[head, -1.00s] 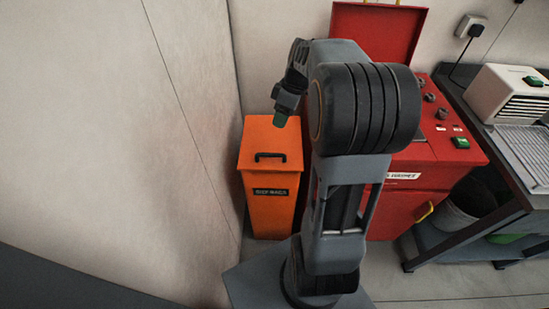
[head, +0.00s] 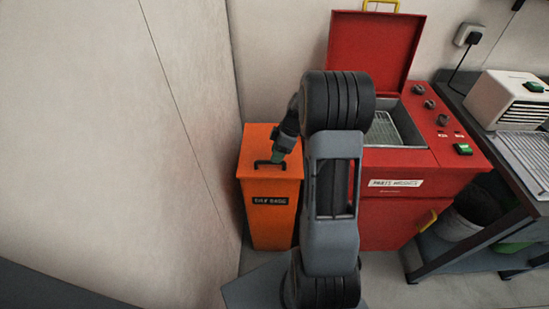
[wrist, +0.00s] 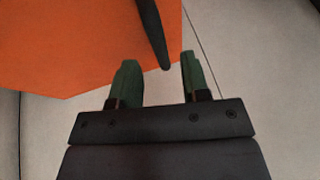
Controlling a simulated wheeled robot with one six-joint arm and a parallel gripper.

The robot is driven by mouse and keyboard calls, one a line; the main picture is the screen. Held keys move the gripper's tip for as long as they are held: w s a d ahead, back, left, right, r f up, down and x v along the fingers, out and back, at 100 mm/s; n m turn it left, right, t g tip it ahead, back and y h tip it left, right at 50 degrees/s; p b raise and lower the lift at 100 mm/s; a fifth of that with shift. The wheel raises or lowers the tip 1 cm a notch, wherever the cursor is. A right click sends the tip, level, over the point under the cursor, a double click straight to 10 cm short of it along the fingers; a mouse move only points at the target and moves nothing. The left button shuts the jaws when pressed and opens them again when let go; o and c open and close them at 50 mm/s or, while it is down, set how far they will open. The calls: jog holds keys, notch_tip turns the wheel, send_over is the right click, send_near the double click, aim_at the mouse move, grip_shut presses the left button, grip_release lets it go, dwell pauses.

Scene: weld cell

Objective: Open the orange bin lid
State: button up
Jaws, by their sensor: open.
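The orange bin (head: 272,222) stands on the floor in the corner by the wall, with its lid (head: 256,150) down. A black bar handle (head: 264,164) sits on the lid. My gripper (head: 279,155) is just over the lid, at the right end of the handle. In the wrist view my gripper (wrist: 158,75) is open, its two green fingertips apart. The dark handle (wrist: 152,32) reaches in between the fingertips from above in that view, with the orange lid (wrist: 75,45) to the left. I cannot tell whether the fingers touch the handle.
A red parts washer (head: 400,205) stands right of the bin, its lid (head: 372,48) raised. A dark bench (head: 478,105) with a white slatted box (head: 510,98) is at the far right, a bucket (head: 455,222) beneath it. The wall is close on the bin's left.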

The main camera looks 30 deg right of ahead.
jog(key=shift+x, duration=1.4)
grip_shut()
